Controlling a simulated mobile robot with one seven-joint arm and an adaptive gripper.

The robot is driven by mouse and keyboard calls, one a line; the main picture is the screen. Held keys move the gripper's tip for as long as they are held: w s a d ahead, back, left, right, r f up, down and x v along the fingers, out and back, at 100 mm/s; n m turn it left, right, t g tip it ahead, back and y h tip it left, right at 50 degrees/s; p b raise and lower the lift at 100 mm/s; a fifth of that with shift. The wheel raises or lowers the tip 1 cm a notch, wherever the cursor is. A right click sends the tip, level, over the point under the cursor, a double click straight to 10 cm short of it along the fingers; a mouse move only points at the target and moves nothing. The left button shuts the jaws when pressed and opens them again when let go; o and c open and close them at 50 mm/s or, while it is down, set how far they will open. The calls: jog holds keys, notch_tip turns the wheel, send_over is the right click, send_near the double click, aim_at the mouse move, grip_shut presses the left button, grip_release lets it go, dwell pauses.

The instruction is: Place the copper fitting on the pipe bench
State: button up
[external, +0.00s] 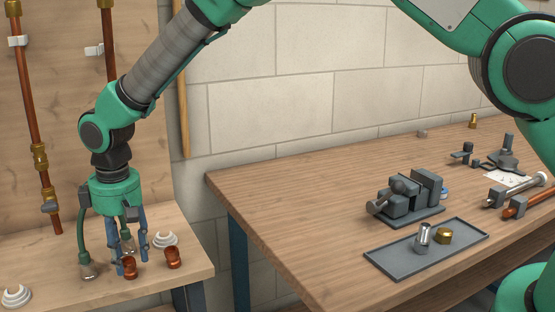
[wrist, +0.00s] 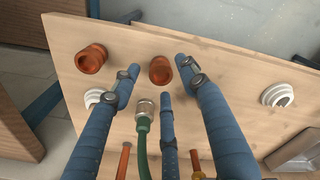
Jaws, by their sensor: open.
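Two copper fittings stand on the small wooden shelf at the left in the external view. One copper fitting (external: 129,267) is at the fingers of my gripper (external: 128,256); the other copper fitting (external: 173,258) stands to their right. In the wrist view, the nearer fitting (wrist: 160,70) shows between the blue fingertips of my gripper (wrist: 158,76), with gaps on both sides. The second fitting (wrist: 91,58) is outside them to the left. My gripper points down, open and holding nothing. The pipe bench (external: 285,195) is the long wooden bench at the right.
On the bench are a grey vise (external: 408,198), a grey tray (external: 400,266) with a silver and a brass part, and several tools behind. White rings (external: 165,240) and a hose connector (wrist: 145,106) are near my fingers. The bench's left end is clear.

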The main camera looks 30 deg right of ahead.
aim_at(131, 260)
notch_tip(131, 260, up, 10)
jog(key=p, duration=0.2)
jog(key=shift+s, duration=0.3)
jog(key=shift+d+f, duration=0.1)
dwell(0.4)
